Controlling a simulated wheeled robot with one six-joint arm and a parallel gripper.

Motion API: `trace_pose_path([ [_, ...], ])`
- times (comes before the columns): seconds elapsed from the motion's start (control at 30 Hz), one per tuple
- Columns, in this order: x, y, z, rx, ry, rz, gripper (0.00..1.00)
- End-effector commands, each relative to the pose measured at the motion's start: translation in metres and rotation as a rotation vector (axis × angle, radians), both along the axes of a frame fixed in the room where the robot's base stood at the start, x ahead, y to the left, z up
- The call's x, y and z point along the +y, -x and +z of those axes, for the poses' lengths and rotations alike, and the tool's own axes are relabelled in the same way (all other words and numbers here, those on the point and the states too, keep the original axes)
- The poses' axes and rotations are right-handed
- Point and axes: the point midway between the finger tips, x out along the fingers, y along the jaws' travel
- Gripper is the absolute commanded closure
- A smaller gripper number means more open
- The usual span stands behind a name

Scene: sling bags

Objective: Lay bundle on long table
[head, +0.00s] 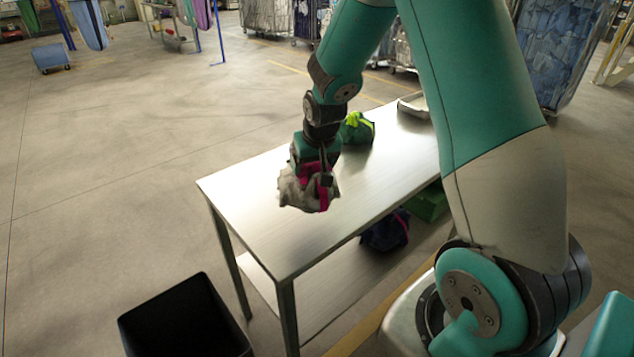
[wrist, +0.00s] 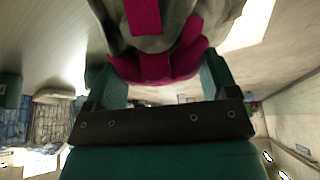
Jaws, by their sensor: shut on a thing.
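A grey bundle with a magenta band (head: 300,193) is in my gripper (head: 318,172), over the near left part of the long table (head: 250,235). The bundle (wrist: 165,30) also fills the top middle of the wrist view, between the two green fingers of my gripper (wrist: 160,75). My gripper is shut on it. The bundle looks close to the tabletop, but I cannot tell whether it touches. My arm hides part of the table behind it.
A green and yellow bundle (head: 356,128) and a pale tray (head: 412,106) are farther back on the table. A dark blue bundle (head: 386,232) and a green crate (head: 430,203) are below. A black bin (head: 185,322) stands in front. The table's front left is clear.

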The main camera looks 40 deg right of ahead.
Motion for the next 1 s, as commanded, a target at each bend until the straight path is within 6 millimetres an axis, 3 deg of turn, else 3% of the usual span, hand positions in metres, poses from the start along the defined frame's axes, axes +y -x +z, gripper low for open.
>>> trace_pose_path([
  [0.1, 0.0, 0.0, -0.023, 0.001, -0.001, -0.001, 0.76],
  [0.5, -0.002, 0.0, -0.069, 0.0, 0.0, -0.004, 0.76],
  [0.93, -0.002, 0.0, -0.079, -0.004, 0.001, -0.004, 0.76],
  [0.97, -0.002, 0.0, -0.078, -0.002, 0.0, -0.004, 0.14],
  [1.0, -0.002, 0.0, -0.078, -0.002, 0.0, -0.004, 0.04],
])
